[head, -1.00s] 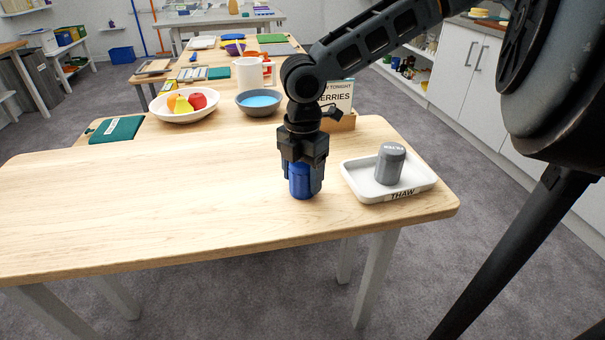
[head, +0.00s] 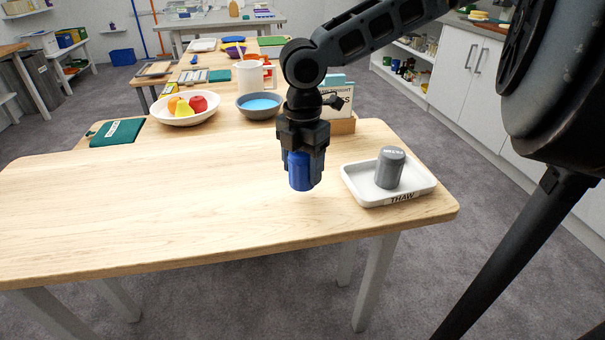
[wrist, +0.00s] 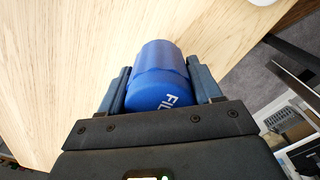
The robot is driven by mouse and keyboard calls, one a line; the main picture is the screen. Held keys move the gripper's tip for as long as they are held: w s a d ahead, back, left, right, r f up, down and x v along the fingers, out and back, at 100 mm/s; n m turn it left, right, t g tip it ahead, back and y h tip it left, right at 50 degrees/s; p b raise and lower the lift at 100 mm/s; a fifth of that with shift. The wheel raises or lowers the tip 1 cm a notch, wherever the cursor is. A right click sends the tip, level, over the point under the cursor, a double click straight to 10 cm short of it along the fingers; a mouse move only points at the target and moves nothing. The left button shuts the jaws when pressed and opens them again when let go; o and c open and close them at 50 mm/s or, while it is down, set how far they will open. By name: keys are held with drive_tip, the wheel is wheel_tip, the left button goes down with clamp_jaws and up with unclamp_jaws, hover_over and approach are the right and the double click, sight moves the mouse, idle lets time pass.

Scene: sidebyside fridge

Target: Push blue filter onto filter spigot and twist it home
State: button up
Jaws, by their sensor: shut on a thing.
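The blue filter (head: 300,172) is a short blue cylinder held upright between the fingers of my gripper (head: 302,168). It hangs above the wooden table near its front right part, seemingly a little clear of the top. In the wrist view the blue filter (wrist: 160,75) sits between both fingers, with white letters starting "FIL" on it. My gripper (wrist: 160,88) is shut on its sides. A grey cylinder (head: 389,170) with lettering on its top edge stands in the white tray to the right. The filter spigot is not seen in these views.
The white tray (head: 414,197) labelled THAW lies near the right end of the wooden table (head: 150,220). A fruit bowl (head: 184,119), a blue-grey bowl (head: 259,112) and a sign in a wooden holder (head: 342,127) stand behind. The table's left and middle are clear.

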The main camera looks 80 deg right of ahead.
drive_tip(key=s+d+r+p, duration=0.1)
drive_tip(key=s+d+r, duration=0.3)
drive_tip(key=d+r, duration=0.3)
drive_tip(key=d, duration=0.3)
drive_tip(key=shift+s+d+r, duration=0.3)
drive_tip(key=shift+s+d, duration=0.05)
